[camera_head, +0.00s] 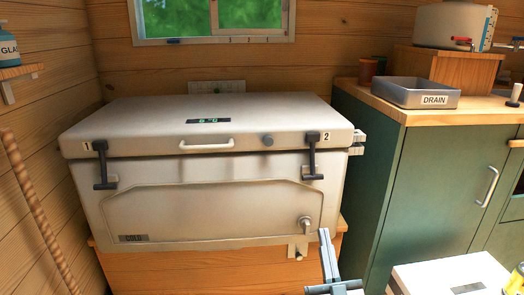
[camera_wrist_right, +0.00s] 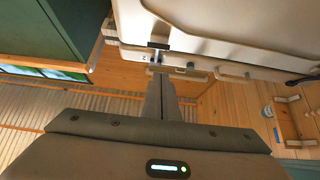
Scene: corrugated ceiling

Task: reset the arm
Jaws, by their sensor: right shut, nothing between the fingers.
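My right gripper (camera_head: 326,245) shows at the bottom of the head view, just right of centre. It is in front of the lower right part of a large beige cool box (camera_head: 225,195), near its drain tap (camera_head: 305,224). I cannot tell whether it touches the box. In the right wrist view the fingers (camera_wrist_right: 162,92) are together with nothing between them. The cool box (camera_wrist_right: 235,25) shows there at the top, beyond the fingertips. My left gripper is not in view.
The cool box lid (camera_head: 120,121) is down, and it stands on a wooden base (camera_head: 200,272). A green cabinet (camera_head: 430,185) on the right carries a tray marked DRAIN (camera_head: 400,96). A white box (camera_head: 455,275) is at lower right. A wooden shelf (camera_head: 20,70) is at left.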

